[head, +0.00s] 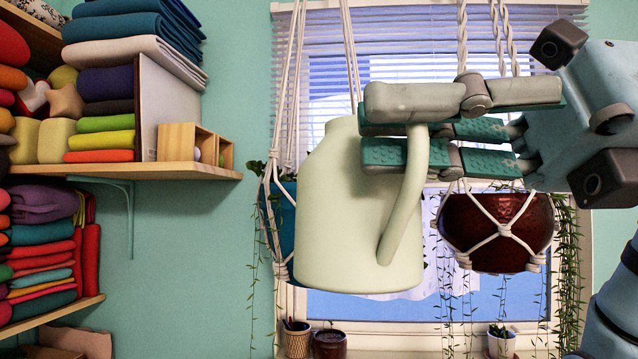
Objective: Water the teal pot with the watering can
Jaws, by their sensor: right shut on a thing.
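A pale cream-green watering can (345,220) hangs in the air at the middle of the head view, roughly upright. My right gripper (395,130) comes in from the right and is shut on the upper part of its handle (405,205). The teal pot (272,215) hangs in a white rope hanger behind the can. Only its left side shows; the can hides most of it. The can's spout cannot be made out. My left gripper is not in view.
A dark red pot (500,235) hangs in a rope hanger right of the can, close below my gripper. Small pots (328,343) stand on the windowsill below. Shelves (150,171) with folded fabric fill the left side. The wall between shelves and teal pot is clear.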

